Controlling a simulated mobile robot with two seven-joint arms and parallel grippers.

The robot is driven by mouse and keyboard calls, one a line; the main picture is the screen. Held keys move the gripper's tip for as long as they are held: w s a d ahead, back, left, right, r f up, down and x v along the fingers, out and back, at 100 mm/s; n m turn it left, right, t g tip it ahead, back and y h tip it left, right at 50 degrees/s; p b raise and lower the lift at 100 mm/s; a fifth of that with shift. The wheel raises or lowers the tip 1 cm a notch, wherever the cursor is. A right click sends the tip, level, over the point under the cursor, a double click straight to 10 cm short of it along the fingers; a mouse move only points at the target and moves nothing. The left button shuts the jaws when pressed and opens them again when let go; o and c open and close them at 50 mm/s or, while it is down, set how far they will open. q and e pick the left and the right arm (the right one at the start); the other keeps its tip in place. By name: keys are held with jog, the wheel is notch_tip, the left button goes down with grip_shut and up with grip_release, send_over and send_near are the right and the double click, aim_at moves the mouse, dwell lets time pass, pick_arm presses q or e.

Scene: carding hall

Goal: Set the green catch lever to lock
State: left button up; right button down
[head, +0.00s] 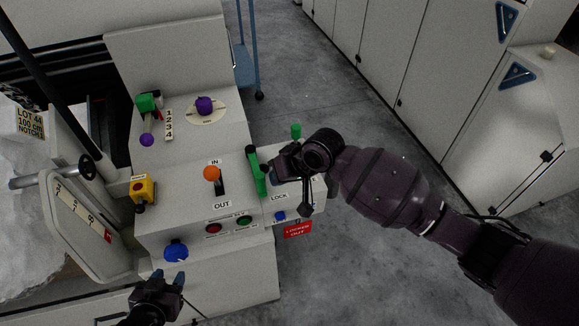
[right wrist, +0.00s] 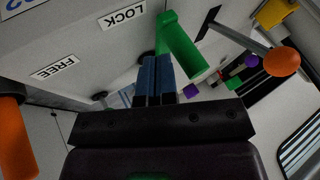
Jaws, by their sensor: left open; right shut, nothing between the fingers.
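The green catch lever (head: 257,174) stands at the right edge of the grey console, left of my right gripper (head: 276,181). In the right wrist view the green lever (right wrist: 182,48) is just right of the blue fingertips of my right gripper (right wrist: 157,75), which are shut together with nothing between them. I cannot tell whether they touch the lever. The LOCK label (right wrist: 122,17) is close to the lever; the FREE label (right wrist: 54,68) is farther away. The LOCK label (head: 279,196) also shows in the head view. My left gripper (head: 171,281) is open and empty below a blue knob.
The blue knob (head: 176,251) and an orange-knobbed IN/OUT lever (head: 212,174) are on the console. A red sign (head: 297,229) hangs at lower right.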

jog(key=shift+s+a+p, duration=0.4)
jog(key=shift+a+p, duration=0.05)
jog(key=shift+a, duration=0.2)
pick_arm(q)
jog(key=shift+w+d+r, duration=0.1)
jog(key=shift+w+r, duration=0.1)
jog(key=shift+r, duration=0.75)
pick_arm(e)
jog(key=shift+s, duration=0.1)
jog(key=shift+s+a+f, duration=0.1)
jog(key=shift+s+a, duration=0.05)
jog(key=shift+a, duration=0.05)
pick_arm(q)
jog(key=shift+r, duration=0.1)
pick_arm(e)
jog(key=shift+d, duration=0.1)
